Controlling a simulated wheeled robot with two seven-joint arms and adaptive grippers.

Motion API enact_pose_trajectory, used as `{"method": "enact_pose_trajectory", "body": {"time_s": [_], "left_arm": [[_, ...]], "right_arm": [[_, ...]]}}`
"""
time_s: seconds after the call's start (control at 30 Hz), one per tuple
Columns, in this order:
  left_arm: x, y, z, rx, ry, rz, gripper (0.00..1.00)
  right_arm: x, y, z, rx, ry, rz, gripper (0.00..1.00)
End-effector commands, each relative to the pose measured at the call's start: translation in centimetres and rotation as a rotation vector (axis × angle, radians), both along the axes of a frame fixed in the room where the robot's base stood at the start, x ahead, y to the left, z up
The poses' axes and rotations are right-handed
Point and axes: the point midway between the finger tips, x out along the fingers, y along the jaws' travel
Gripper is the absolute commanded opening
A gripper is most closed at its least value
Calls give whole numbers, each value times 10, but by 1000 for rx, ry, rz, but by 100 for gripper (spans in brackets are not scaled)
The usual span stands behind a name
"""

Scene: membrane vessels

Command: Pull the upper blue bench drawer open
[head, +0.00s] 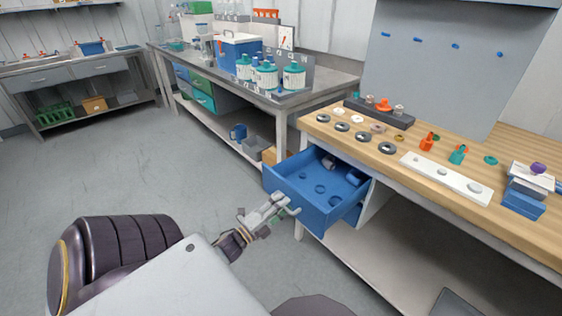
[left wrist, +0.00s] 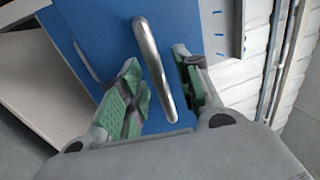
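The upper blue bench drawer (head: 345,213) stands pulled out from under the wooden-topped bench, and several small dark blue rings and parts lie inside it. Its blue front (left wrist: 105,35) fills the top of the left wrist view, with a curved metal bar handle (left wrist: 150,50) on it. My left gripper (head: 285,207) is at the drawer front in the head view. In the left wrist view its green-padded fingers (left wrist: 158,90) are apart, one on each side of the handle, with gaps showing. My right gripper is not in view.
The wooden benchtop (head: 480,215) holds rings, a white strip (head: 445,175) and small coloured parts. A lower shelf (head: 350,270) lies under the drawer. A grey-topped bench (head: 325,85) with bottles stands behind. The floor (head: 130,165) at left is clear.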

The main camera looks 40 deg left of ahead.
Motion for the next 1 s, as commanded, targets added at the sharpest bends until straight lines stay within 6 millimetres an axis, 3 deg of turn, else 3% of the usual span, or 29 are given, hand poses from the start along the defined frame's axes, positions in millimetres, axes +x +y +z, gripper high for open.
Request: {"method": "enact_pose_trajectory", "body": {"time_s": [0.37,1.0], "left_arm": [[-15,1,-4,-1,1,1,34],[-92,7,-19,-1,2,1,34]], "right_arm": [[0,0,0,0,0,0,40],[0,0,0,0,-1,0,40]]}}
